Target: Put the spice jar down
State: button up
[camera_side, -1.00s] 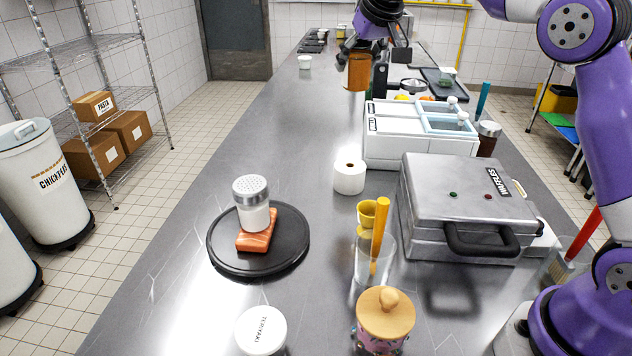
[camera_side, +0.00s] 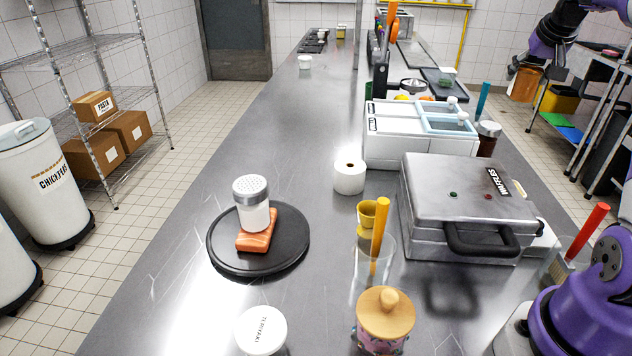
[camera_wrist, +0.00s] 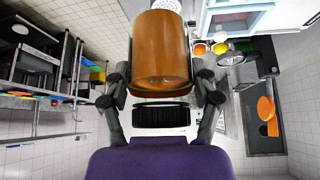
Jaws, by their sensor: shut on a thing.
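The spice jar, which I take to be the amber-brown one (camera_side: 524,84), is between the fingers of my gripper (camera_side: 517,66), high at the far right in the side view. In the wrist view the jar (camera_wrist: 162,55) fills the upper middle, and the fingers of my gripper (camera_wrist: 162,92) close on it from both sides. A pale perforated top shows just past its far end. What lies straight below the jar is hard to tell. A white shaker with a perforated metal cap (camera_side: 254,205) stands on a salmon piece (camera_side: 258,238) on a round black plate (camera_side: 222,255).
A metal waffle maker (camera_side: 470,190), a white topping station (camera_side: 392,150), a paper roll (camera_side: 349,178) and a glass with utensils (camera_side: 366,268) crowd the counter's right side. A rack (camera_side: 600,75) stands beyond it. The counter left of the plate (camera_side: 170,240) is clear.

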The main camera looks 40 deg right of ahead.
notch_tip(320, 180, down, 19)
jog(key=shift+r, duration=0.1)
dwell(0.3)
jog(key=o, duration=1.3)
jog(key=shift+f, duration=0.2)
jog(key=shift+o, duration=0.2)
jog(key=shift+r, duration=0.1)
